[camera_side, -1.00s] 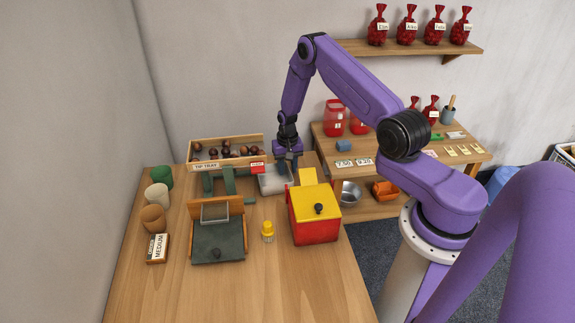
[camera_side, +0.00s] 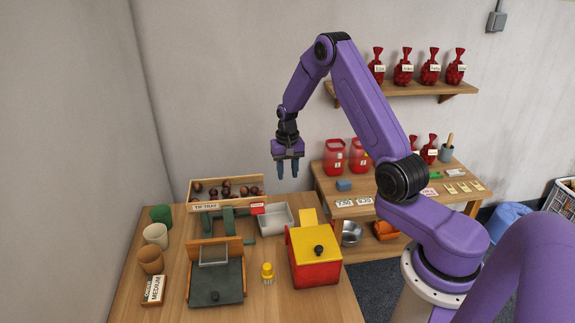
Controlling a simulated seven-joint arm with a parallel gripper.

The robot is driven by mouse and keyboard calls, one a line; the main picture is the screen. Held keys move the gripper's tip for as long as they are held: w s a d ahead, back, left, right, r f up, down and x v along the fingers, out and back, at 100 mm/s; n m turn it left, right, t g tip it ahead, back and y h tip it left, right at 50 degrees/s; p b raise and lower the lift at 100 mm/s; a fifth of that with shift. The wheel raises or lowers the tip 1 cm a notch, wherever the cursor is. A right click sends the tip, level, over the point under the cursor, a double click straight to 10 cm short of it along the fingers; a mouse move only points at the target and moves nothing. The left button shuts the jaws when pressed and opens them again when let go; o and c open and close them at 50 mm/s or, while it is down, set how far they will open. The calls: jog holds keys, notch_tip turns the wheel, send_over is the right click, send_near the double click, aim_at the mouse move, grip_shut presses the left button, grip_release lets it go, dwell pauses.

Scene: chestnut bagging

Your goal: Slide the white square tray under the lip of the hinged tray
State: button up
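The white square tray (camera_side: 275,219) sits on the table, just right of the hinged tray's front edge. The hinged tray (camera_side: 178,193), a wooden tray labelled "TIP TRAY" with chestnuts in it, stands on a green stand (camera_side: 229,222) at the back of the table. The white tray's left side is near a red label at the hinged tray's right front corner. I cannot tell whether it lies under the lip. My gripper (camera_side: 288,172) is open and empty, fingers pointing down, well above the white tray and apart from it.
A red box with a yellow lid (camera_side: 315,264) stands in front of the white tray. A dark slate board with a wooden back (camera_side: 217,277) and a yellow-topped brush (camera_side: 267,272) stand nearby. Several cups (camera_side: 151,260) line the left. A side table (camera_side: 400,188) is behind right.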

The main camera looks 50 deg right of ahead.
jog(key=shift+r, duration=1.15)
jog(key=s+a+r+n, duration=0.5)
jog(key=a, duration=0.5)
jog(key=s+a+r+n, duration=0.4)
jog(key=a+r+n, duration=0.1)
jog(key=a, duration=0.5)
jog(key=s+a+r+n, duration=0.1)
jog(key=s+n, duration=0.4)
jog(key=s, duration=0.7)
jog(key=s+a+r+n, duration=0.2)
jog(key=s+n, duration=0.3)
jog(key=s, duration=0.7)
jog(key=shift+s+r+n, duration=0.3)
jog(key=shift+s+r, duration=0.1)
jog(key=shift+r, duration=0.2)
